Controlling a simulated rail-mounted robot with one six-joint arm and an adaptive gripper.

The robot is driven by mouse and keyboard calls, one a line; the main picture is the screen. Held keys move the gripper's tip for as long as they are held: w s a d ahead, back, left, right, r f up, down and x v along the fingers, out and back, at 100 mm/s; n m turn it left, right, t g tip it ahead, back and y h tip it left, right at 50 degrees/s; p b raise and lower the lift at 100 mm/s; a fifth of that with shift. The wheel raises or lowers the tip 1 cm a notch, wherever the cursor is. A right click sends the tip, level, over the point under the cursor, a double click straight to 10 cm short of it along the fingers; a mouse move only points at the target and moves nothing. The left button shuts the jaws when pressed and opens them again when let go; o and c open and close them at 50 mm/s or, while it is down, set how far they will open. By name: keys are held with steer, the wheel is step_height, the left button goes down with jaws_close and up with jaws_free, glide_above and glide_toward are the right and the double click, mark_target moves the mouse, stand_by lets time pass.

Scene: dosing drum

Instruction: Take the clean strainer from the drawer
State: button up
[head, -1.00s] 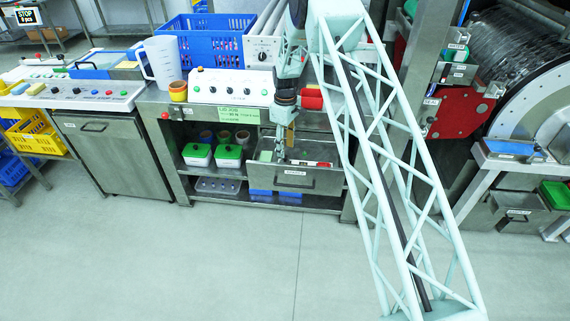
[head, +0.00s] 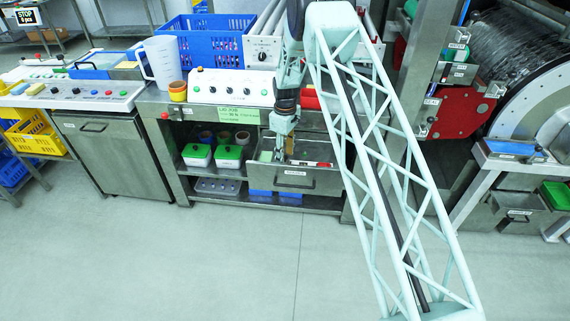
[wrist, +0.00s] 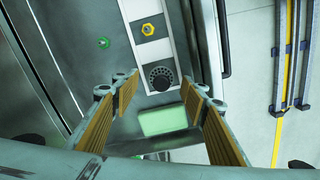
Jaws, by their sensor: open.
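The drawer (head: 300,182) stands pulled out under the bench, a label on its front. My gripper (head: 280,154) points down into it. In the wrist view my gripper (wrist: 160,88) is open, its ribbed fingers apart with nothing held. A dark round piece with small holes (wrist: 159,78), which looks like the strainer, lies on a white strip (wrist: 151,52) just beyond and between the fingertips. A yellow nut-like ring (wrist: 148,30) lies on the same strip. A pale green block (wrist: 162,119) lies nearer, between the fingers. I cannot tell whether the strainer is clean.
A small green part (wrist: 103,42) lies left of the strip. The drawer's wall and handle run close to the right finger. A control panel (head: 231,87) stands on the bench above.

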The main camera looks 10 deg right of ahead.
steer(key=shift+s+f+b, duration=0.1)
steer(key=shift+f+b, duration=0.2)
steer(key=shift+f, duration=1.55)
steer(key=shift+c, duration=0.3)
steer(key=c, duration=0.8)
